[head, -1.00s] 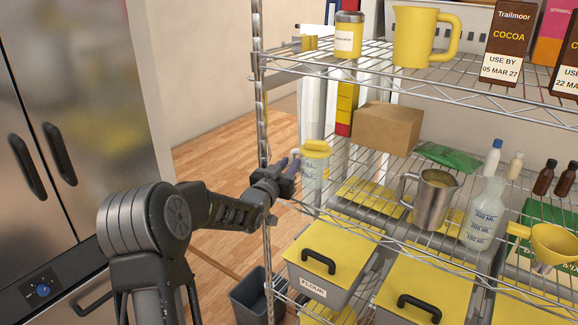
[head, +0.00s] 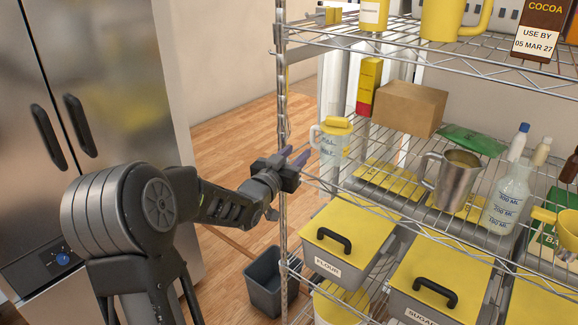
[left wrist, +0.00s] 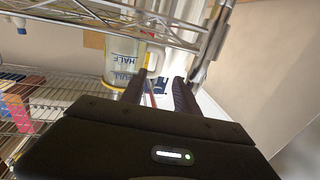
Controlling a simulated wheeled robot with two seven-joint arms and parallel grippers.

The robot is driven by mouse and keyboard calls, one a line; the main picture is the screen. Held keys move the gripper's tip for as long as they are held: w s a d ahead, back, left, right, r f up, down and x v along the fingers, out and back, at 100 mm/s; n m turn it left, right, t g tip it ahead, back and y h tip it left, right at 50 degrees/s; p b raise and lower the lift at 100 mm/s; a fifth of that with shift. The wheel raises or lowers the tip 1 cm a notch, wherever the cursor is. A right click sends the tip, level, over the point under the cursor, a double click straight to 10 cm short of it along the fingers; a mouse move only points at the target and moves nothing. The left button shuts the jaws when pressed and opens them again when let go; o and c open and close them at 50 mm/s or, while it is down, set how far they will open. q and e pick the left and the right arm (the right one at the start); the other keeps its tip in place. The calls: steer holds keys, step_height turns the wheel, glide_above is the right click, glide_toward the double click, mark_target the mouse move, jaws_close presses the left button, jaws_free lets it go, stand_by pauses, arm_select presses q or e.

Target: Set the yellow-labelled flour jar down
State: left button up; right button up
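A clear measuring jug with a yellow lid (head: 332,146) stands on the middle wire shelf near its left end. Its HALF and FULL marks also show in the left wrist view (left wrist: 124,62). My left gripper (head: 303,157) is just left of it, near the jug's handle. Its two fingers are apart in the left wrist view (left wrist: 160,82), with nothing clearly held between them. A yellow jar with a pale label (head: 374,12) stands on the top shelf, cut off by the frame. The only readable FLOUR label is on a yellow-lidded bin (head: 376,232) below. My right gripper is out of view.
The rack's left post (head: 281,110) rises beside my left gripper. A cardboard box (head: 410,108), a steel jug (head: 455,178) and a graduated bottle (head: 507,200) stand on the middle shelf. A grey bin (head: 268,282) is on the floor.

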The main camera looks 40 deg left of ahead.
arm_select(q)
steer(key=shift+v, duration=1.9)
